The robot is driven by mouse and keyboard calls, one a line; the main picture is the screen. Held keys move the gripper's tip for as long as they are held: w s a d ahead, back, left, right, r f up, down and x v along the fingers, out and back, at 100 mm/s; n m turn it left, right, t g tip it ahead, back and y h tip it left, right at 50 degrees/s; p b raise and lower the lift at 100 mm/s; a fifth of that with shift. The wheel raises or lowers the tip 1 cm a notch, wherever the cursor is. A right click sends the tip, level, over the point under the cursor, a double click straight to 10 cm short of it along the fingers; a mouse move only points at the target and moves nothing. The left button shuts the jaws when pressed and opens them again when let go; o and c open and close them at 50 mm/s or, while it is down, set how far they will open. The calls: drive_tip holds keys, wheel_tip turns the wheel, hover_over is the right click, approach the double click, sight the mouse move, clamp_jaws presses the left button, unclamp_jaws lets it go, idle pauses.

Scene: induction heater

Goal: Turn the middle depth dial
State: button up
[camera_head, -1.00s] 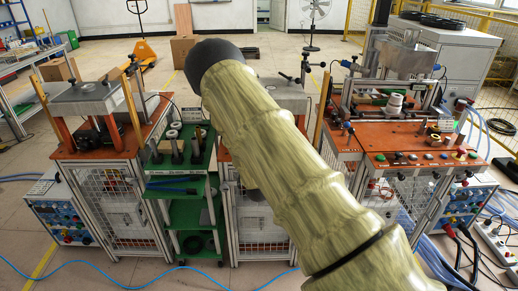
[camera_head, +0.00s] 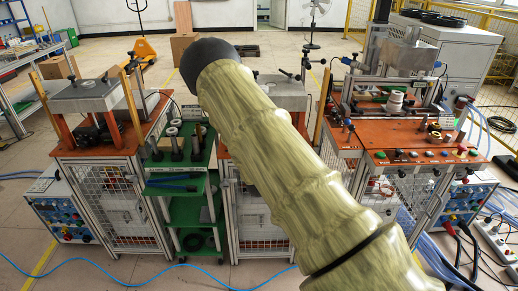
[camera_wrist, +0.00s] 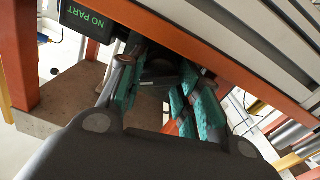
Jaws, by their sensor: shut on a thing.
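In the wrist view my gripper (camera_wrist: 158,76) reaches under an orange frame, its two teal-padded fingers on either side of a dark part (camera_wrist: 160,66). It is shut on this dark part, which sits deep in shadow. I cannot make out whether it is the middle depth dial, as the fingers and shadow hide most of it. In the head view my arm covers the middle station (camera_head: 282,93), and my gripper is hidden there.
A black box marked "NO PART" (camera_wrist: 86,18) is close by on the upper left, and an orange beam (camera_wrist: 215,62) crosses just above the fingers. A green rack (camera_head: 180,187) stands left of the middle station. Stations with orange tops stand at left (camera_head: 75,142) and right (camera_head: 375,132).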

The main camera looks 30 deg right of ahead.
drive_tip(key=shift+n, duration=0.3)
drive_tip(key=o, duration=1)
drive_tip(key=v, duration=1.2)
